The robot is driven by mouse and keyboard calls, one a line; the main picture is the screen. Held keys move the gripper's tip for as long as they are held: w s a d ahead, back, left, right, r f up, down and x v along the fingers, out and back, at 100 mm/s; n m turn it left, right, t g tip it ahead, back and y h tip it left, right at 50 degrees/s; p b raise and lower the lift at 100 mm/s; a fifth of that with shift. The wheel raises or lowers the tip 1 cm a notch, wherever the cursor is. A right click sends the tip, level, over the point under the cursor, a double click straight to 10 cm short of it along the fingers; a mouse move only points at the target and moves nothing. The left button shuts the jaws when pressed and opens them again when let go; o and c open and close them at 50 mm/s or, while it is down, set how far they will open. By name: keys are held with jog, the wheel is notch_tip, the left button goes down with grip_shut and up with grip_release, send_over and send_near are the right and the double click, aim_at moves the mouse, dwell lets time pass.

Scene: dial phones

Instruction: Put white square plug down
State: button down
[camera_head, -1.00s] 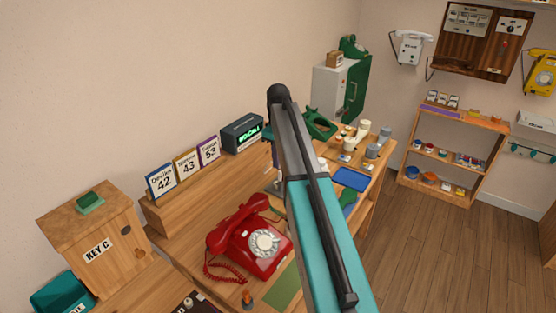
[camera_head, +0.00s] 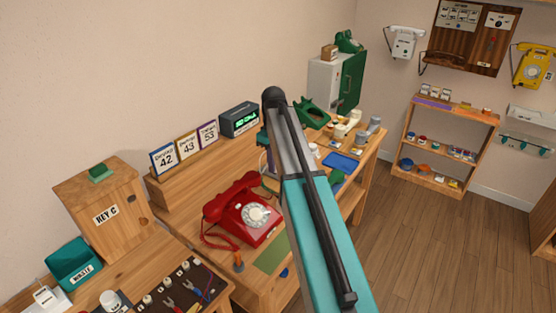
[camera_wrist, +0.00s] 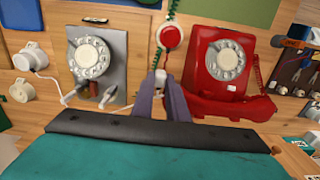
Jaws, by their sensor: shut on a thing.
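My gripper (camera_wrist: 160,88) shows at the bottom middle of the wrist view, its two purple-grey fingers close together. It is shut on a small white piece, the white square plug (camera_wrist: 160,76), most of which the fingers hide. The held plug is between a grey panel with a dial (camera_wrist: 93,58) and the red dial phone (camera_wrist: 224,62). In the head view my arm hides the plug and most of my gripper. Whether the plug touches the desk cannot be told.
In the head view the red phone (camera_head: 243,212) stands left of my arm. A blue tray (camera_head: 341,162) lies to the right. A dark panel with plugs and cords (camera_head: 180,290) is at the near left. White round pieces (camera_wrist: 22,91) lie at left in the wrist view. The floor at right is clear.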

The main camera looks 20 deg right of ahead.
jog(key=shift+m, duration=0.4)
jog(key=s+a, duration=0.3)
jog(key=a, duration=0.1)
jog(key=s+a, duration=0.3)
jog(key=a, duration=0.1)
jog(key=s+a+f, duration=0.1)
jog(key=s+a, duration=0.3)
jog(key=shift+a+f, duration=0.1)
jog(key=shift+a, duration=0.2)
